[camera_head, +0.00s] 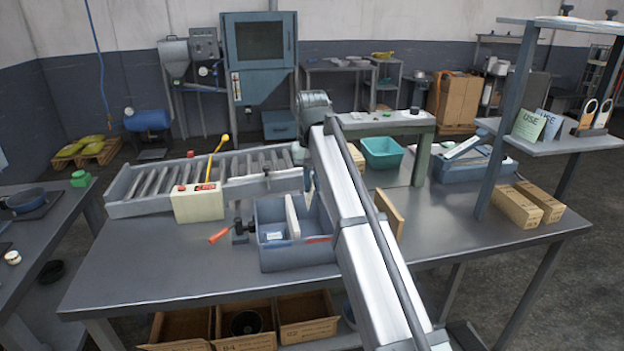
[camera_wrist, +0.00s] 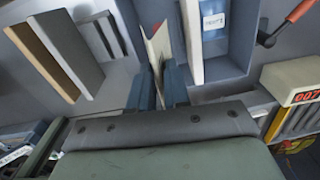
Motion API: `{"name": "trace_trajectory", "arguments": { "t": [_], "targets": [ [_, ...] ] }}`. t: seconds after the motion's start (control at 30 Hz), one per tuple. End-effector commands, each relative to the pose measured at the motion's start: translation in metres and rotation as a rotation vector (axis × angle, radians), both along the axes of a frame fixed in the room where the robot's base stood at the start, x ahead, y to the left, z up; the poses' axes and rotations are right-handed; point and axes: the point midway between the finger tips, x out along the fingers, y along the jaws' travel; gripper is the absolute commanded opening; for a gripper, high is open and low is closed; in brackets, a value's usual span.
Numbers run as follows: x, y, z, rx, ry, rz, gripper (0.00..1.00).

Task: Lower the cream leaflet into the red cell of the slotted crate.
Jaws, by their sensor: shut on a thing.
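The slotted crate (camera_head: 280,258) is a blue-grey bin on the metal table, with a pale upright divider (camera_head: 293,216). A red strip (camera_head: 318,240) shows on the right compartment in the head view. My gripper (camera_wrist: 163,88) is shut on the cream leaflet (camera_wrist: 159,45), which stands edge-on between the fingers. In the wrist view the leaflet is beside the pale divider (camera_wrist: 192,42), on the side away from the blue-and-white label (camera_wrist: 214,20). My arm hides part of the crate in the head view. I cannot tell how deep the leaflet's lower edge is.
A brown board (camera_head: 390,215) stands right of my arm. A roller conveyor (camera_head: 205,175) and a cream control box (camera_head: 198,203) lie behind and left of the crate. An orange-handled lever (camera_head: 220,235) is close to its left side. The table's front left is clear.

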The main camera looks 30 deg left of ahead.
Motion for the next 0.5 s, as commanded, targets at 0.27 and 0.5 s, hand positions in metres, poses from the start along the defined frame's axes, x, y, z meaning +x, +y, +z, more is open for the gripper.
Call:
{"name": "trace_trajectory", "arguments": {
  "t": [0.27,0.5],
  "targets": [
    [0.0,0.0,-0.011,0.001,-0.001,0.0,0.0],
    [0.0,0.0,-0.021,0.0,0.0,0.0,0.0]
  ]
}}
